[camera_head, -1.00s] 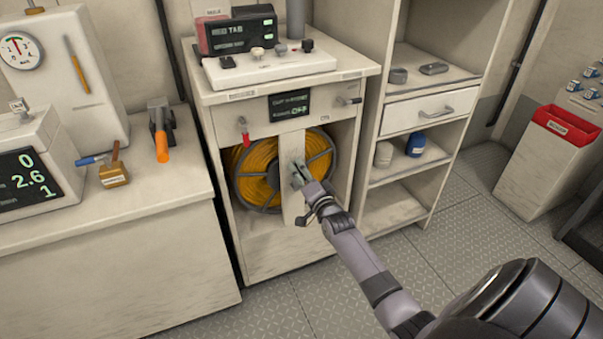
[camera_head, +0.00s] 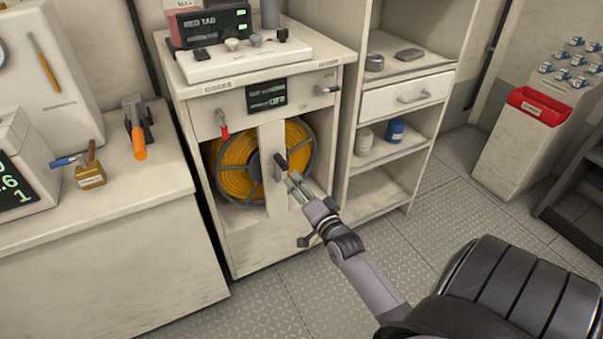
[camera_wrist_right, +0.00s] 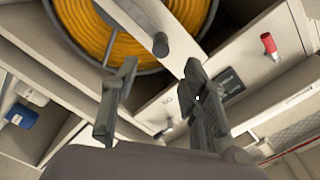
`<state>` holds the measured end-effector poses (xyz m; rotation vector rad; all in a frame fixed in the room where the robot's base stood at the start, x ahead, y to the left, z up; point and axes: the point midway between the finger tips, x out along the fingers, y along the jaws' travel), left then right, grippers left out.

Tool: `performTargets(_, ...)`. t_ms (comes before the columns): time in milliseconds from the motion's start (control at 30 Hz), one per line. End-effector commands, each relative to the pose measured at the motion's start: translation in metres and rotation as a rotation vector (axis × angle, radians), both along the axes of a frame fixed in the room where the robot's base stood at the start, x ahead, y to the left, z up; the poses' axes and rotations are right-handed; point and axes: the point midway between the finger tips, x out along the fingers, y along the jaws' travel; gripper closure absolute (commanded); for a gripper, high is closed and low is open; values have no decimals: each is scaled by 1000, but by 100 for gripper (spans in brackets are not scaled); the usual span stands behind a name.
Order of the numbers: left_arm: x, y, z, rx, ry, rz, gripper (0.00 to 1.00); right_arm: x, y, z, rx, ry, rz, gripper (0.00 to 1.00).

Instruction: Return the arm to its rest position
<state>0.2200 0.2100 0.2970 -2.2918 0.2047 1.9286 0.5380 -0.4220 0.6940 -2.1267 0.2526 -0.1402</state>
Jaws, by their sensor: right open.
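My right gripper (camera_head: 291,184) is open and empty in front of the cabinet's light upright post (camera_head: 271,141). A dark handle (camera_head: 281,163) sticks out from the post just beyond the fingertips. In the right wrist view the two fingers (camera_wrist_right: 160,72) are spread apart with nothing between them. The handle's round end (camera_wrist_right: 160,45) shows there beyond the finger gap, seemingly clear of both fingers. My right arm reaches in from the lower right in the head view. My left gripper is not in view.
A yellow hose reel (camera_head: 237,165) sits behind the post. A red-handled lever (camera_head: 223,124) hangs on the cabinet front. An open shelf unit (camera_head: 379,183) stands to its right. A red-topped bin (camera_head: 523,130) is farther right. The floor (camera_head: 430,225) between is clear.

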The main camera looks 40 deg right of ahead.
Motion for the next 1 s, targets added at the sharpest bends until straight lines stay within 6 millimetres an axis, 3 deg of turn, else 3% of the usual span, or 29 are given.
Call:
performTargets(167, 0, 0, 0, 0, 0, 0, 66, -11, 2, 1, 1, -1, -1, 60)
performTargets(767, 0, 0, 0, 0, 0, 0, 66, -11, 4, -4, -5, 13, 3, 60)
performTargets(867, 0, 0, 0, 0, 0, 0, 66, -13, 15, -30, -35, 88, 23, 60)
performTargets(967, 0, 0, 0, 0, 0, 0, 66, -23, 37, -80, -106, 242, 72, 60)
performTargets(1000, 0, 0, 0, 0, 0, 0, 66, -30, 49, -106, -144, 320, 103, 60)
